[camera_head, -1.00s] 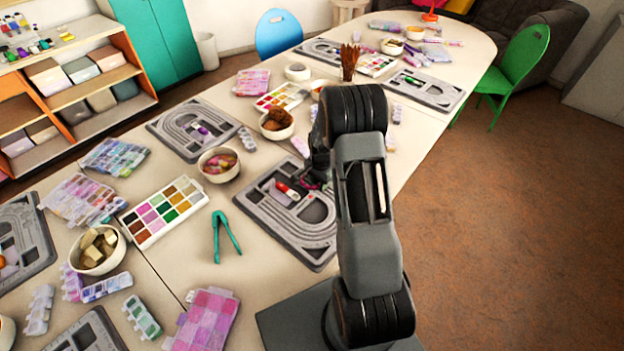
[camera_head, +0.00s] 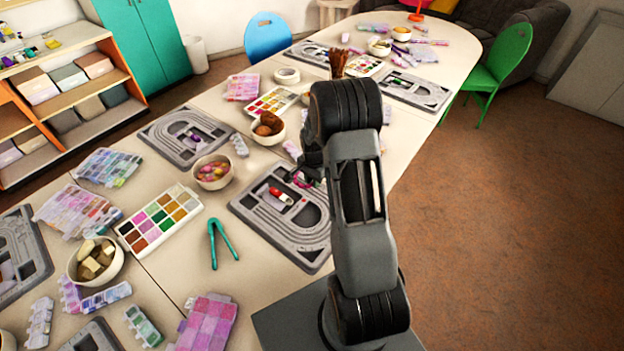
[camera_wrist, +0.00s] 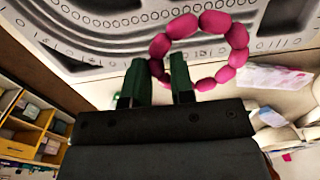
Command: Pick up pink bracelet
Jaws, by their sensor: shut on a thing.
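The pink bracelet (camera_wrist: 239,37) is a ring of glossy pink beads at the upper middle of the wrist view. My gripper (camera_wrist: 160,76) is shut on its near left edge, with beads between the dark green fingers. The rest of the ring extends beyond the fingertips, over a grey bead board (camera_wrist: 95,42). In the head view, my gripper (camera_head: 312,163) is over the far right part of that grey board (camera_head: 262,232), partly hidden by my own arm. A small pink bit shows below it there.
A red-and-white item (camera_head: 281,195) lies in the board's recess. A bowl of beads (camera_head: 213,172), a paint palette (camera_head: 160,217) and teal tweezers (camera_head: 219,241) are to the left. A bowl of brown pieces (camera_head: 268,127) is behind. Clear floor lies right of the table.

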